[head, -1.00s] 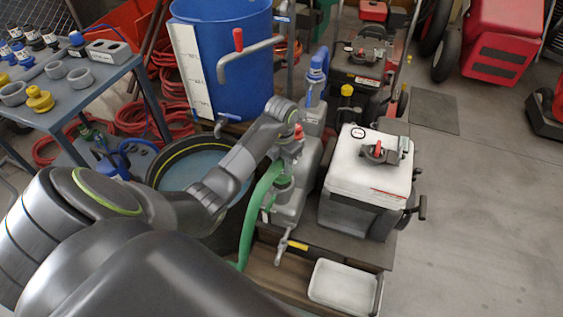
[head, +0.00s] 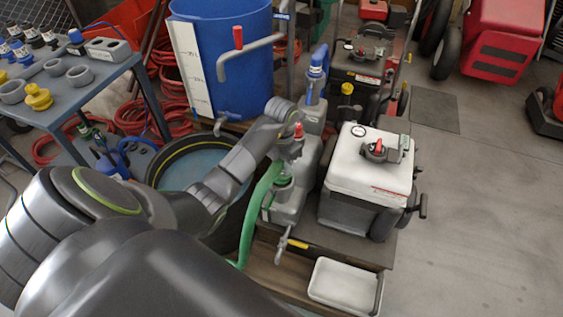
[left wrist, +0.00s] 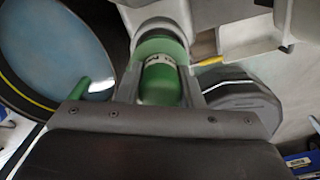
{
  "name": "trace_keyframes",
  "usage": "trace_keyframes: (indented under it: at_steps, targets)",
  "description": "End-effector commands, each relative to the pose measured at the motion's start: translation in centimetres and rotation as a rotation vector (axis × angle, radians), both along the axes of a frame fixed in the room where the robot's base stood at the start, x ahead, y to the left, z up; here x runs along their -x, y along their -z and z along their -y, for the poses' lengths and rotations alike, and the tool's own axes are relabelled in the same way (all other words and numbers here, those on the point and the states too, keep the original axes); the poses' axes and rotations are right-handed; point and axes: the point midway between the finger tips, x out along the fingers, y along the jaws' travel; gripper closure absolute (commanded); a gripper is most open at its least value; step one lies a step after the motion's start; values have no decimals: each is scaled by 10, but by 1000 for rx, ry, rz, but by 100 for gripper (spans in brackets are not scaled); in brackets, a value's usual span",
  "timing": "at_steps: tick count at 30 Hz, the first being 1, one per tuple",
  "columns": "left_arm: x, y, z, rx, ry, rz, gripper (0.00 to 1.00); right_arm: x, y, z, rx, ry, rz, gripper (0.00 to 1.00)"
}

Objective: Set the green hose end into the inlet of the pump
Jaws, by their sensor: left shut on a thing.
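My left gripper (head: 287,158) is shut on the green hose end and points down over the grey pump (head: 292,208). In the left wrist view the green hose end (left wrist: 159,84), with a pale printed band, sits between the two fingers. Just beyond it is a green ring (left wrist: 163,47) on the pale grey pump body, apparently the inlet. It also shows in the head view as a green collar (head: 283,182). Hose end and ring line up closely; I cannot tell whether it is inside. The green hose (head: 252,216) bends down to the left. My right gripper is not in view.
A white-lidded box (head: 362,160) stands close right of the pump. A white tray (head: 340,284) lies in front. A dark round tub (head: 165,168) with water and a blue barrel (head: 225,60) are to the left and behind. Open floor (head: 480,210) lies right.

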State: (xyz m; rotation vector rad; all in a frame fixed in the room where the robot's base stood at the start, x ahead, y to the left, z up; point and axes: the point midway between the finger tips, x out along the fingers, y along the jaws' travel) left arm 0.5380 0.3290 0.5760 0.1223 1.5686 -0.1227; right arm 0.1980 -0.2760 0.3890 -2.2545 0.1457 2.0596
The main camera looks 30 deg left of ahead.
Motion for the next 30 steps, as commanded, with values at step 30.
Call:
trace_keyframes:
  at_steps: [30]
  targets:
    - [0, 26, 0, 0, 0, 1, 95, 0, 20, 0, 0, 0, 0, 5]
